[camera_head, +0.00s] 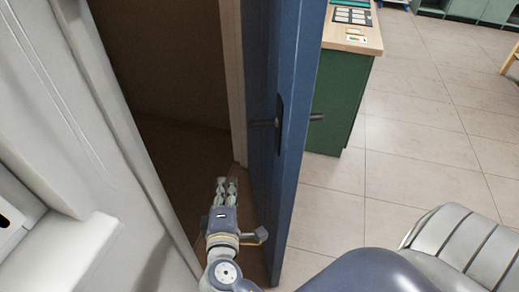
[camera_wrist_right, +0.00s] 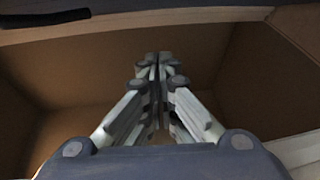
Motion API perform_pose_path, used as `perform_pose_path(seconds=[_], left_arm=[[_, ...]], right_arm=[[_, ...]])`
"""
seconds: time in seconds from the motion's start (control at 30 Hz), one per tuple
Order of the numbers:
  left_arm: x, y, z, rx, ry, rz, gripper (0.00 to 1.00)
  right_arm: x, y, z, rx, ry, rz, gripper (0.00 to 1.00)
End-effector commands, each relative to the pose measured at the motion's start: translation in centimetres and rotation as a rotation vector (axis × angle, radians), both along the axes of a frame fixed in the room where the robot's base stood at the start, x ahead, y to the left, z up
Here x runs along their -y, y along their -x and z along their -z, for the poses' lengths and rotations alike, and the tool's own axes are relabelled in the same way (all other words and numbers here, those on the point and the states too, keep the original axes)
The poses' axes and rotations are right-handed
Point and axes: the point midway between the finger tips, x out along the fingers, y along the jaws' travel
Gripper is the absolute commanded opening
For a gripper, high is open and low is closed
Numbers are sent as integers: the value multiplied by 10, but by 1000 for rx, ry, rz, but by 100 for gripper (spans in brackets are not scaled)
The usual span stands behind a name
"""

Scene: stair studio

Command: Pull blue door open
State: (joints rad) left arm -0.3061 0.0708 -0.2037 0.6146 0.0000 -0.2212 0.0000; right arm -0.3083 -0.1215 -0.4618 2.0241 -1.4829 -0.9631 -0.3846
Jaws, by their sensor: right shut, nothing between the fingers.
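The blue door (camera_head: 307,110) stands ajar in the head view, seen nearly edge-on. My right gripper (camera_head: 227,182) is in the opening, left of the door's inner face and below the handles. It is apart from the handles. In the right wrist view its fingers (camera_wrist_right: 153,62) are together with nothing between them. Whether the gripper or arm touches the door cannot be told. My left gripper is not in view.
A white door frame and wall (camera_head: 60,120) stand close on the left. Behind the opening is a dark brown space (camera_head: 165,70). A green cabinet with a wooden top (camera_head: 338,100) stands behind the door at right. Tiled floor (camera_head: 420,150) is open to the right.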

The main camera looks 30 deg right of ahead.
Motion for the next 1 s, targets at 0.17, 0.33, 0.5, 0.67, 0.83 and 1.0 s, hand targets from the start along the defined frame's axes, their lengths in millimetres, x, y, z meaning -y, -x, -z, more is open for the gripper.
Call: perform_pose_path(seconds=[0.17,0.33,0.5,0.67,0.83,1.0], left_arm=[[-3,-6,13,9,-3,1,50],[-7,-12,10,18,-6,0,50],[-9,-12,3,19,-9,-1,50],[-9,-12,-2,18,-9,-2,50],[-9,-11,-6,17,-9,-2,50],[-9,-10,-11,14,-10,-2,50]], right_arm=[[23,17,-53,106,59,101,0],[33,15,-66,125,73,123,0],[50,-8,-68,127,73,122,0],[71,-36,-67,125,74,121,0],[93,-61,-66,124,73,121,0],[115,-47,-64,121,73,117,0]])
